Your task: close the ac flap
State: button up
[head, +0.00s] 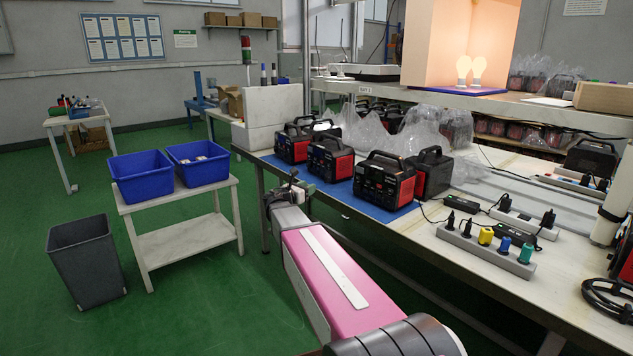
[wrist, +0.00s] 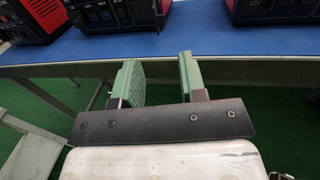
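Several red and black power stations stand on a blue mat (head: 349,205) at the workbench's front edge. The nearest power station (head: 383,181) has its dark front panel towards me. Another power station (head: 330,159) stands farther left. In the wrist view, the bottoms of a left power station (wrist: 28,22), a middle one (wrist: 103,14) and a right one (wrist: 272,10) show along the top. I cannot make out an AC flap. My gripper (wrist: 158,78) is open, its green fingers apart and empty, just in front of the mat's edge. It also shows in the head view (head: 292,180).
A power strip (head: 487,248) with several plugs and cables lies on the bench to the right. Two blue bins (head: 141,176) stand on a small table at left, beside a grey waste bin (head: 86,260). Clear plastic bags (head: 410,127) lie behind the stations.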

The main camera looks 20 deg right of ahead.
aim_at(326, 179)
jog(key=x, duration=1)
jog(key=shift+d, duration=0.15)
jog(key=shift+c, duration=0.3)
grip_shut()
